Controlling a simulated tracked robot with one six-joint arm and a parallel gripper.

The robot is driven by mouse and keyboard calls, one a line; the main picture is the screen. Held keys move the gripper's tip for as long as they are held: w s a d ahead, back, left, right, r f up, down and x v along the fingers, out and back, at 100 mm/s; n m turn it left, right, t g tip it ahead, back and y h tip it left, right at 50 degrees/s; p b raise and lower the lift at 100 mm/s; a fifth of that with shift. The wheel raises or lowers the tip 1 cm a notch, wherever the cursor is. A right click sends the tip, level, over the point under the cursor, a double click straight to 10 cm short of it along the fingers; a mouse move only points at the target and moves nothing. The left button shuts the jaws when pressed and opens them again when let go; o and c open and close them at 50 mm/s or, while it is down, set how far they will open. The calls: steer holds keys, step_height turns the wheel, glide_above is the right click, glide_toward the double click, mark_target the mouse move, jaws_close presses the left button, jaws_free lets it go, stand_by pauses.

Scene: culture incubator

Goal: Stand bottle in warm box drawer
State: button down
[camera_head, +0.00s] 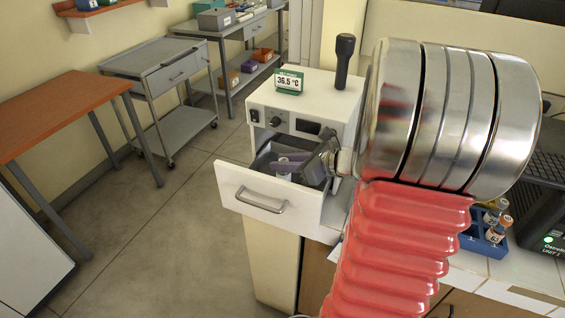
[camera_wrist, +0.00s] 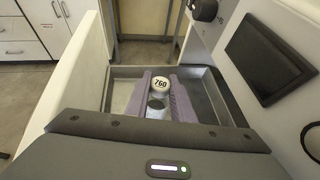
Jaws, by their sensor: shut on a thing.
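The warm box (camera_head: 300,95) is a white cabinet with a knob and a small dark panel. Its drawer (camera_head: 240,190) is pulled open, with a white front and a metal handle. My gripper (camera_head: 287,163) reaches into the open drawer from the right. In the wrist view the purple fingers (camera_wrist: 161,95) are shut on the bottle (camera_wrist: 161,82), whose white cap reads 760. The bottle looks upright inside the drawer's walls. A dark round spot lies between the fingers, nearer the wrist. I cannot tell whether the bottle's base touches the drawer floor (camera_wrist: 205,93).
A sign (camera_head: 289,81) reading 36.5 °C and a black upright object (camera_head: 344,62) stand on the warm box. A blue rack (camera_head: 483,240) with bottles is on the counter at right. A grey cart (camera_head: 160,75) and an orange-topped table (camera_head: 62,108) stand left; the floor between is clear.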

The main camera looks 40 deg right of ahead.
steer(key=c, duration=1.5)
jaws_free()
steer(key=shift+c, duration=0.2)
steer(key=shift+r, duration=0.1)
steer(key=shift+s+d+r, duration=0.1)
steer(key=shift+s+d, duration=0.05)
steer(key=shift+s, duration=0.15)
steer(key=v, duration=1.1)
steer(key=shift+s, duration=0.15)
steer(key=shift+r, duration=0.1)
